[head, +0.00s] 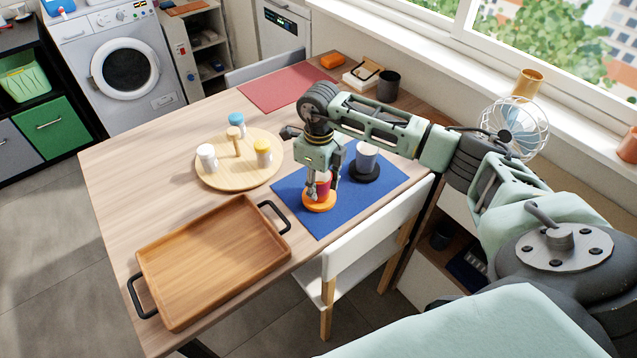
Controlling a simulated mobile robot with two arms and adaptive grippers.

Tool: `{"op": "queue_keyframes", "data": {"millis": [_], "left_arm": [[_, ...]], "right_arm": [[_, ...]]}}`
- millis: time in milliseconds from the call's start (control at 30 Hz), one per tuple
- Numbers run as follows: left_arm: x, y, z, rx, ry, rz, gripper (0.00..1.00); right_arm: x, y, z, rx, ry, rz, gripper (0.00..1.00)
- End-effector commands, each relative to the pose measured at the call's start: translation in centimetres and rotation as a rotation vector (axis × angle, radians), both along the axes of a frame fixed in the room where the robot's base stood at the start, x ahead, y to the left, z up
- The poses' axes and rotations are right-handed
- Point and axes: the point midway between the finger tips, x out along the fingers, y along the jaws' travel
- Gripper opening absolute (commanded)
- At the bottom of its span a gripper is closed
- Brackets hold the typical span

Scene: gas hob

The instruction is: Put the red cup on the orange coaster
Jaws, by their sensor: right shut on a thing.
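The red cup (323,186) is at the orange coaster (318,204), which lies on the blue placemat (300,220). My right gripper (322,183) reaches down from above and is shut on the red cup, with its fingers hiding part of it. The cup looks upright over the coaster; I cannot tell whether its base touches it. My left gripper is not in view.
A light cup (366,157) stands on a black coaster (364,173) just right of my gripper. A round board (215,181) with several shakers and a wooden tray (215,262) lie to the left. A white chair (370,228) stands at the table's near edge.

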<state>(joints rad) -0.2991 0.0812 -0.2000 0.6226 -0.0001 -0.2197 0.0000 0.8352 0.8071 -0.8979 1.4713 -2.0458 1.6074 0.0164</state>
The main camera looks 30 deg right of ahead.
Motion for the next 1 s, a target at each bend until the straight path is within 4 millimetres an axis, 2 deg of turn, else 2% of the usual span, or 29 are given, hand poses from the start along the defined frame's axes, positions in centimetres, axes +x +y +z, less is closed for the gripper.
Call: {"op": "queue_keyframes", "data": {"millis": [33,67,267,533,667,767,1000], "left_arm": [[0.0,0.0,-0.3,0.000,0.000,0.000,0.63],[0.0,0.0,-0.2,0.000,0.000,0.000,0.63],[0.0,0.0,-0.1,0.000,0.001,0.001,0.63],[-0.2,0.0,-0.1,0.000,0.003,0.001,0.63],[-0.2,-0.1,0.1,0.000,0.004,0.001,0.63],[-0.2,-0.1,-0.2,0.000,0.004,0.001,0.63],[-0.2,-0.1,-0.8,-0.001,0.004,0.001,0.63]], "right_arm": [[0.0,0.0,-0.3,0.000,0.000,0.000,0.08],[0.0,0.0,-0.2,0.000,0.000,0.000,0.42],[0.0,0.0,-0.1,0.000,0.000,-0.001,0.59],[0.0,0.0,-0.1,0.000,0.000,-0.001,0.60],[0.0,0.0,0.5,0.000,-0.001,-0.001,0.60],[0.2,-0.1,1.9,0.001,-0.005,-0.001,0.60],[0.2,-0.1,7.2,0.000,-0.006,0.000,0.60]]}}
